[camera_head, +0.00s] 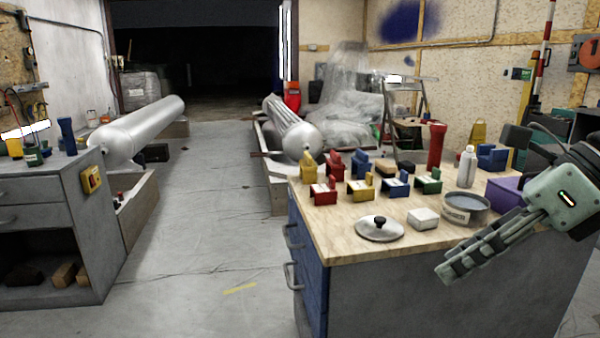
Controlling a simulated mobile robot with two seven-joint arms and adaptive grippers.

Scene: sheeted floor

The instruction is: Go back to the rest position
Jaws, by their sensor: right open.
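My right gripper (452,268) is pale green-grey and comes in from the right edge. It hangs over the front right part of the wooden-topped workbench (335,228), pointing down and to the left, with nothing seen between its fingers. A grey round tin (465,212) with a label stands just behind its fingers, and a purple box (507,194) is partly hidden by it. A small white block (423,219) lies left of the tin, apart from the gripper. My left gripper is out of view.
Several coloured holders (360,190) stand in rows on the bench. A silver lid (380,228), a white bottle (467,167) and a red flashlight (436,146) stand there too. A grey cabinet (60,200) is at the left. The floor between (205,220) is clear.

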